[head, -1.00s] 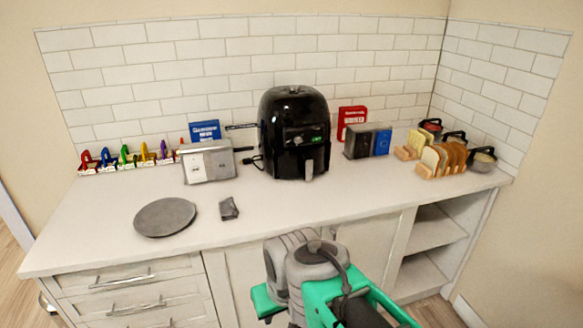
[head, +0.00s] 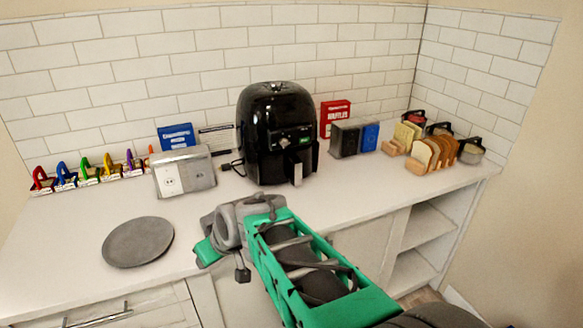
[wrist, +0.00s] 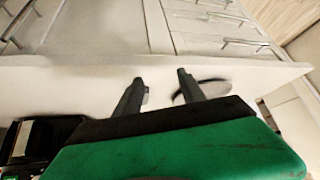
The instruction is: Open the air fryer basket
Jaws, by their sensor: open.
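The black air fryer (head: 277,130) stands upright on the counter against the tiled wall. Its basket (head: 272,165) looks shut, with a handle (head: 297,172) on its front face. My gripper (wrist: 160,88) is open and empty in the wrist view, its two dark fingers apart over the counter. A dark shape at the lower left of the wrist view may be the fryer.
A grey plate (head: 138,242) lies at the counter's front left. A silver toaster-like box (head: 184,172) stands left of the fryer. A black-and-blue box (head: 355,138), a red box (head: 335,119) and bread racks (head: 435,153) stand to the right.

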